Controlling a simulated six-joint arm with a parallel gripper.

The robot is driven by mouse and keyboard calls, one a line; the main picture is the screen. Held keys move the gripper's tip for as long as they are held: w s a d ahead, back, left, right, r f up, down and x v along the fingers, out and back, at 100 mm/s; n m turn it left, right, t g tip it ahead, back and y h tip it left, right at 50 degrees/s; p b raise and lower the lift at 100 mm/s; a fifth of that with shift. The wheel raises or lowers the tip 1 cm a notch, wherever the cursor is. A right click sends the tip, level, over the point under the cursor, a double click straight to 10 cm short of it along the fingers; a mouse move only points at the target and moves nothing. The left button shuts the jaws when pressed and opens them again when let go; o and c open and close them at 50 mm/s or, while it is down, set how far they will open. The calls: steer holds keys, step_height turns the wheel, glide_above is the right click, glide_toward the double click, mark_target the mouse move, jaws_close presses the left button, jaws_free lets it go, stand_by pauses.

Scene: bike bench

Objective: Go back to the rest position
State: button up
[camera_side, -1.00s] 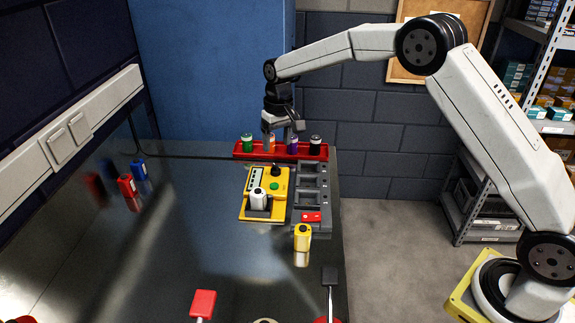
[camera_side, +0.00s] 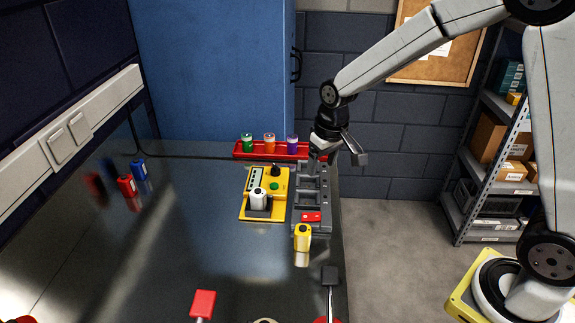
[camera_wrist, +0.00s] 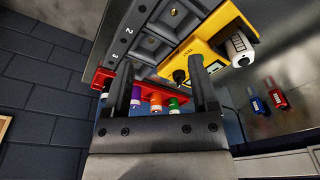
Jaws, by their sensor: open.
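My gripper (camera_side: 336,155) is open and empty, above the right end of the red tray (camera_side: 243,153) at the back of the bench. In the wrist view its two fingers (camera_wrist: 163,95) stand apart with nothing held between them. The red tray holds a green-labelled bottle (camera_side: 247,143), an orange one (camera_side: 269,143) and a purple one (camera_side: 292,144). The gripper hides the tray's right part in the side view. In the wrist view a dark bottle (camera_wrist: 107,85) also shows in the tray.
Open floor lies right of the bench.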

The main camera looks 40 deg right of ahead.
steer(key=s+f+t, duration=0.1)
steer(key=s+f, duration=0.1)
steer(key=s, duration=1.3)
steer(key=shift+d+f+n, duration=0.15)
steer(key=shift+d+n, duration=0.15)
steer(key=shift+d, duration=0.05)
